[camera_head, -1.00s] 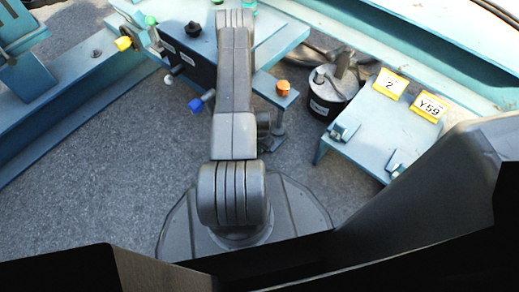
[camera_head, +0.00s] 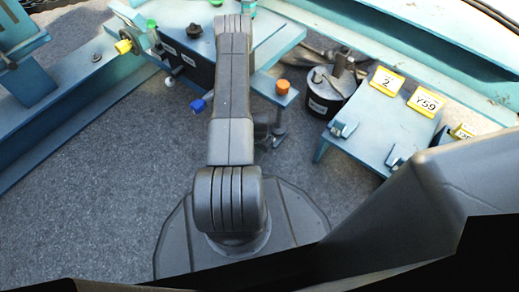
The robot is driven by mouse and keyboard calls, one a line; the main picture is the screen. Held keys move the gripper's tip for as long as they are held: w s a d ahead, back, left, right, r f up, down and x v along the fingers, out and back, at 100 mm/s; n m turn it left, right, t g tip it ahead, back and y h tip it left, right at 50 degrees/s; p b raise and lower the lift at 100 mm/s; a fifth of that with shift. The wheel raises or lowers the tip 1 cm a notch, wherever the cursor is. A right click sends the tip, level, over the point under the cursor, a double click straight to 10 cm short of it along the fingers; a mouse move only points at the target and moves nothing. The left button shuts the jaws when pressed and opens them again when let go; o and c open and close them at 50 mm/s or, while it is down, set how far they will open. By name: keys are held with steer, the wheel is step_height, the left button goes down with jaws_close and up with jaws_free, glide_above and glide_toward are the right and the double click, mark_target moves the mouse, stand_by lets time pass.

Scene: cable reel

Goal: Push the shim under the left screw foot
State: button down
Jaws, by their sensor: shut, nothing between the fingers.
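My arm reaches from my base up the middle of the view and covers part of a blue-grey bench (camera_head: 270,34). My gripper is not visible; the arm hides whatever lies beneath and behind it. A screw post with an orange cap (camera_head: 282,87) stands at the bench's near right corner, with its lower end (camera_head: 278,131) near the floor beside my arm. I cannot tell whether this is the left screw foot. No shim can be made out. A blue knob (camera_head: 197,105) shows just left of my arm.
A blue stand with yellow labels (camera_head: 387,81) is at the right, next to a dark round canister (camera_head: 325,92). A blue beam (camera_head: 75,88) runs along the left. The grey floor (camera_head: 110,190) at lower left is clear.

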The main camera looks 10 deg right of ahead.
step_height(320, 180, up, 10)
steer(key=p, duration=0.4)
steer(key=shift+s+a, duration=0.1)
